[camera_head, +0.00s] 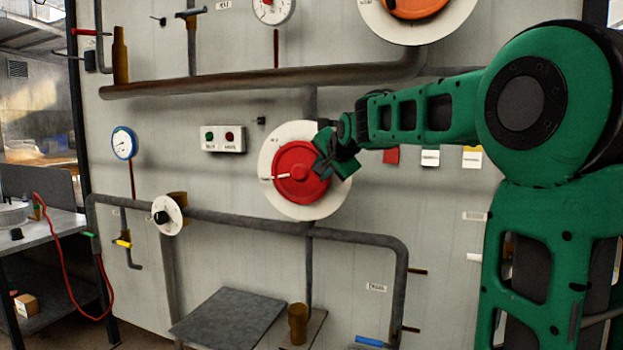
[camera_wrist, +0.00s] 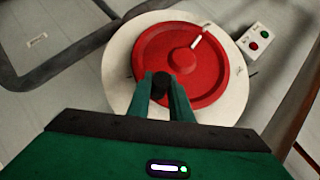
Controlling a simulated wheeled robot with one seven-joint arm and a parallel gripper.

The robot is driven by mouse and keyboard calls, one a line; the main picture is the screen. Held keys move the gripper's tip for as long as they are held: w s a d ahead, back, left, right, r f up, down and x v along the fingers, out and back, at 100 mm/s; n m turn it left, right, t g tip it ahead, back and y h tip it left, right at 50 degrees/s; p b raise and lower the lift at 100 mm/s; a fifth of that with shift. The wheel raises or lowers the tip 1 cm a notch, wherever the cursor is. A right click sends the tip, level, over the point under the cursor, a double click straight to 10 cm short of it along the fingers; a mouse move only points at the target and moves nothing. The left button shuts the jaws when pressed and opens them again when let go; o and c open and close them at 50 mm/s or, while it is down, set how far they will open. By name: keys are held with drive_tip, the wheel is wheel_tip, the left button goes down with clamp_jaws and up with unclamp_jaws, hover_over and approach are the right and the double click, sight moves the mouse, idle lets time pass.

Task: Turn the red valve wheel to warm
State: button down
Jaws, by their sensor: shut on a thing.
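The red valve wheel (camera_head: 300,174) sits on a round white dial plate (camera_head: 292,211) on the wall panel, in the middle of the head view. A white pointer mark on the wheel points left in the head view. In the wrist view the wheel (camera_wrist: 212,82) fills the upper middle, with its white mark toward the upper right. My gripper (camera_head: 326,165) is at the wheel's right edge. In the wrist view my gripper (camera_wrist: 163,82) is shut on a dark knob at the wheel's rim. The fingers hide part of the rim, and the dial lettering is too small to read.
An orange wheel (camera_head: 415,6) is above right. Pipes run above (camera_head: 255,82) and below (camera_head: 290,226) the red wheel. A two-button box (camera_head: 222,139) and a blue-rimmed gauge (camera_head: 124,143) are to its left. A grey shelf plate (camera_head: 228,318) juts out below.

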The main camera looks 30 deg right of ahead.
drive_tip(key=shift+w+a+r, duration=0.15)
drive_tip(key=shift+a+r, duration=0.05)
drive_tip(key=shift+a, duration=0.05)
drive_tip(key=c, duration=1.6)
unclamp_jaws()
drive_tip(key=shift+f, duration=0.1)
drive_tip(key=shift+d, duration=0.1)
drive_tip(key=v, duration=1)
drive_tip(key=shift+s, duration=0.3)
